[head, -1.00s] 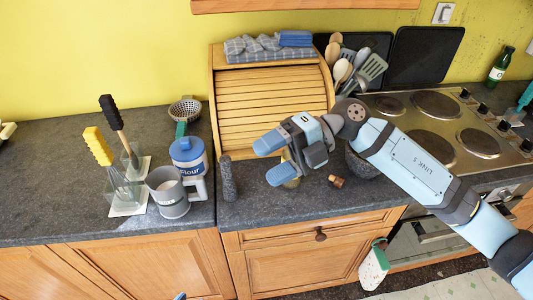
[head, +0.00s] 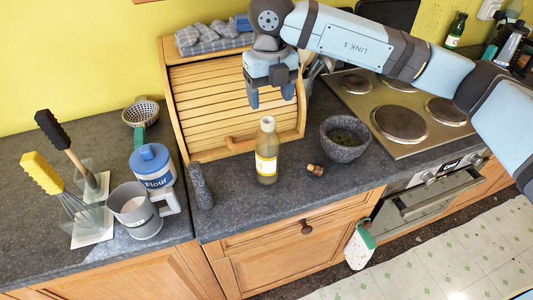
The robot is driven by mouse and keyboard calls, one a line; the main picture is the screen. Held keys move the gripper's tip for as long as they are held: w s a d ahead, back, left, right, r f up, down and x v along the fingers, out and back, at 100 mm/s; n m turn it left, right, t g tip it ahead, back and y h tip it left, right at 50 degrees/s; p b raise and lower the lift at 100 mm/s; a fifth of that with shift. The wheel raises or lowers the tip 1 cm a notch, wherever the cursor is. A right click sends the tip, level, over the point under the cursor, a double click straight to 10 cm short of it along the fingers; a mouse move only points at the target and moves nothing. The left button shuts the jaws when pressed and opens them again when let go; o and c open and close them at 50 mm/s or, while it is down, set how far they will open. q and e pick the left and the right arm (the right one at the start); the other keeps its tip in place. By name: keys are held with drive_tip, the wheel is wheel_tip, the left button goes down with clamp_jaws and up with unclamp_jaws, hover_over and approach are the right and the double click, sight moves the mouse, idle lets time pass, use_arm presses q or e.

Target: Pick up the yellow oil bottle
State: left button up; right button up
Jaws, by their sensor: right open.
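The yellow oil bottle (head: 267,150) stands upright on the dark worktop, in front of the wooden bread bin. It has a pale cap and a light label, and nothing hides it. My right gripper (head: 270,101) is open and empty, with its fingers pointing down. In the picture it sits just above the bottle's cap, in front of the bread bin's slatted door; a gap shows between fingertips and cap. My left gripper is not in view.
A stone pestle (head: 201,187) stands left of the bottle and a mortar (head: 344,138) to its right. A cork (head: 316,170) lies between bottle and mortar. The bread bin (head: 215,115) is close behind. A flour tin (head: 152,167) and a grey sifter (head: 136,211) stand farther left.

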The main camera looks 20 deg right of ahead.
sight(268, 121)
wheel_tip(268, 121, down, 3)
drive_tip(key=shift+r, duration=0.2)
drive_tip(key=shift+a+f+p, duration=0.1)
drive_tip(key=shift+f+p, duration=0.25)
drive_tip(key=shift+f, duration=0.2)
wheel_tip(268, 121, down, 4)
drive_tip(key=shift+w+f+p, duration=0.1)
drive_tip(key=shift+w+p, duration=0.05)
drive_tip(key=shift+p, duration=0.3)
drive_tip(key=shift+a, duration=0.1)
clamp_jaws()
drive_tip(key=shift+r, duration=0.2)
